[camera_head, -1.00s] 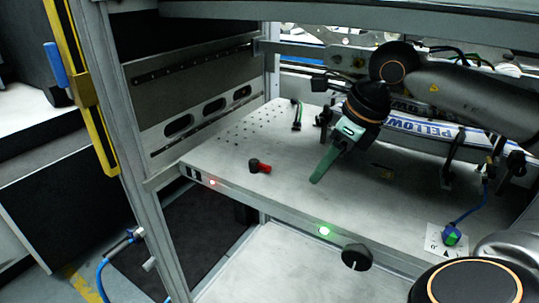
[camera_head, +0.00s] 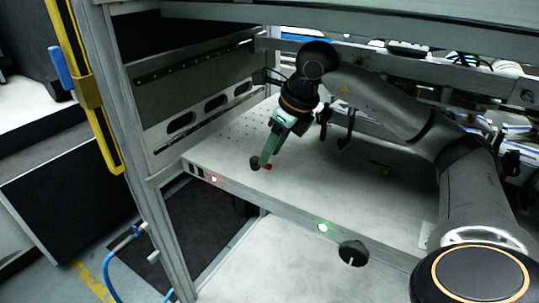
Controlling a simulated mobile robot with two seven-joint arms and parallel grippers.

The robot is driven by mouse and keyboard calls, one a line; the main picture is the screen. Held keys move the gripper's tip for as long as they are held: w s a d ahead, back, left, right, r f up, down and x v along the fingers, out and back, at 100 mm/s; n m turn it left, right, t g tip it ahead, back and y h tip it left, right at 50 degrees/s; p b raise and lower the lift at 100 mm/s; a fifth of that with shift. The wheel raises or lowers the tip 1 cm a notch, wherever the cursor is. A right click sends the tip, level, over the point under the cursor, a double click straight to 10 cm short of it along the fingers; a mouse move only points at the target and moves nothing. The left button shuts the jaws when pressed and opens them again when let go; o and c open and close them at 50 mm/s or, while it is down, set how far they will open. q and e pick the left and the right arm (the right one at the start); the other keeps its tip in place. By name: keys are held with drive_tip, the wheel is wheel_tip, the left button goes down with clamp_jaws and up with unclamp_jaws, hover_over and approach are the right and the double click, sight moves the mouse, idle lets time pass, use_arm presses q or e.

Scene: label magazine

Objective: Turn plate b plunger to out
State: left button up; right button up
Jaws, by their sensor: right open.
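The plunger (camera_head: 254,163) is a small black knob with a red part, on the light grey plate (camera_head: 340,195) near its front left. My right gripper (camera_head: 265,161) has green fingers that point down at the plunger. The fingers cover part of it, with the black end showing to the left and a bit of red to the right. My right gripper is open; I cannot tell whether it touches the plunger. My left gripper is out of view.
A red light (camera_head: 214,179) and a green light (camera_head: 323,227) glow on the plate's front edge. A grey side wall (camera_head: 190,85) with slots stands at the left. The middle of the plate is clear.

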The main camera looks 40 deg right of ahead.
drive_tip(key=shift+x, duration=1.1)
drive_tip(key=shift+s, duration=0.1)
clamp_jaws()
